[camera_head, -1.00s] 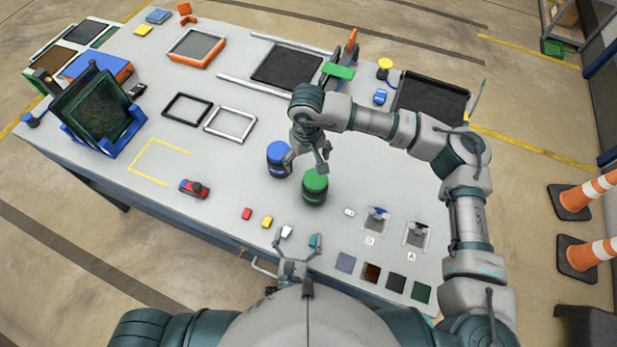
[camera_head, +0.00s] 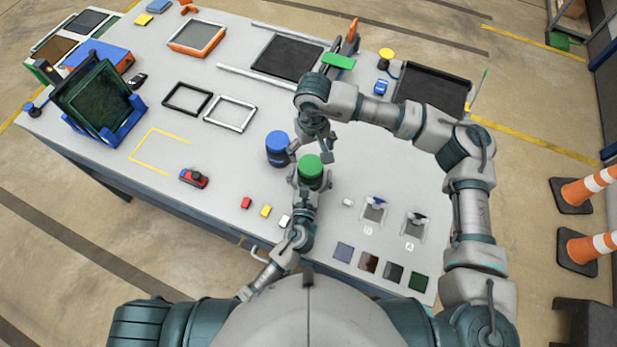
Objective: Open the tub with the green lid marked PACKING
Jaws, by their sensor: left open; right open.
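The tub with the green lid (camera_head: 311,166) stands upright on the table, its lid on. Its label is not readable, and my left gripper hides most of its body. My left gripper (camera_head: 309,184) is open, with its fingers on both sides of the tub below the lid; I cannot tell whether they touch it. My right gripper (camera_head: 310,147) points down just behind the green lid, open and holding nothing. A tub with a blue lid (camera_head: 278,147) stands close to its left.
Small red (camera_head: 246,203), yellow (camera_head: 265,211) and white (camera_head: 285,221) blocks lie near the front edge. A red-and-blue object (camera_head: 194,179) lies left. Two small fixtures (camera_head: 374,209) and several colour swatches (camera_head: 344,252) are at right.

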